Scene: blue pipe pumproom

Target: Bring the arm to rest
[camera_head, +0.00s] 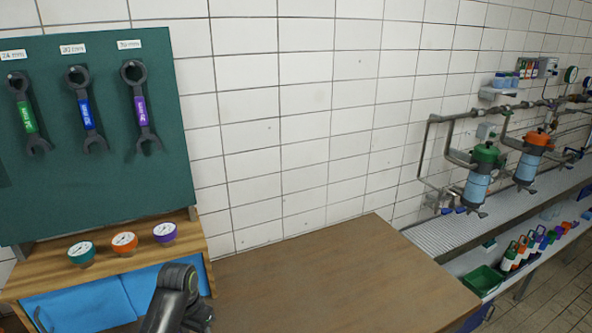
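A dark grey arm part of mine rises from the bottom edge, left of centre, in front of the blue cabinet doors and beside the brown tabletop (340,280). Only its upper bend and a short link show. No gripper fingers can be made out in this view, and nothing held is visible. No second arm shows.
A green board (100,190) carries wrenches with green, blue and purple grips. Three gauges, teal (82,253), orange (124,242) and purple (165,232), sit on the wooden cabinet top. The brown tabletop is clear.

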